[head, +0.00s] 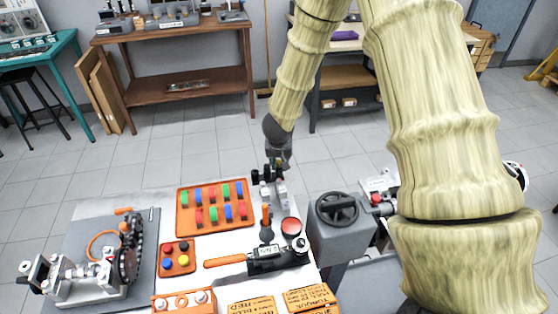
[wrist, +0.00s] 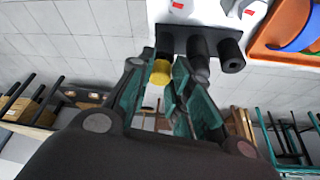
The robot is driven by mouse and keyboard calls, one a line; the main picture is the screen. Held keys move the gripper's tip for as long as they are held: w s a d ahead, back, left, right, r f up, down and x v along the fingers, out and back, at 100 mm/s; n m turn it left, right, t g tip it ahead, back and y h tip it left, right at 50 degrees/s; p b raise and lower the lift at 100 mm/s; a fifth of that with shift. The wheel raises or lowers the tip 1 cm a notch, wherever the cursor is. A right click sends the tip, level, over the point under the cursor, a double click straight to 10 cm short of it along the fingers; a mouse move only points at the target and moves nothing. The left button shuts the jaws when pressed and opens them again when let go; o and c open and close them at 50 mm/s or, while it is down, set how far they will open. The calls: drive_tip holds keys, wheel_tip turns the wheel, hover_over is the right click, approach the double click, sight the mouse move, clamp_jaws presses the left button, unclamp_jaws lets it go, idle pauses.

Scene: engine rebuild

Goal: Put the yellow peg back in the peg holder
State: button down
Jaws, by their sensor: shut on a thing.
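My gripper (wrist: 168,80) has its green-padded fingers closed around the yellow peg (wrist: 160,73). Only the peg's rounded yellow end shows between the fingers. In the wrist view the peg lies right beside a dark block with black cylinders (wrist: 199,45), which may be the peg holder. I cannot tell whether the peg touches it or sits in it. In the head view, my gripper (head: 275,160) is at the far edge of the white table, by the same black cylinders (head: 262,176). The peg cannot be made out in the head view.
An orange tray of coloured pieces (head: 183,222) lies left of my gripper. A small orange block with coloured knobs (head: 165,262) is nearer. A grey machine with a black handwheel (head: 338,207) stands to the right. A black gauge device (head: 275,262) sits in front.

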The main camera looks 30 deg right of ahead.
drive_tip(key=shift+f, duration=0.55)
idle(0.4)
drive_tip(key=c, duration=1.5)
unclamp_jaws()
drive_tip(key=shift+c, duration=0.2)
drive_tip(key=shift+r+p, duration=1.6)
drive_tip(key=shift+p, duration=0.2)
drive_tip(key=o, duration=0.6)
drive_tip(key=shift+c, duration=0.2)
drive_tip(key=v, duration=1.2)
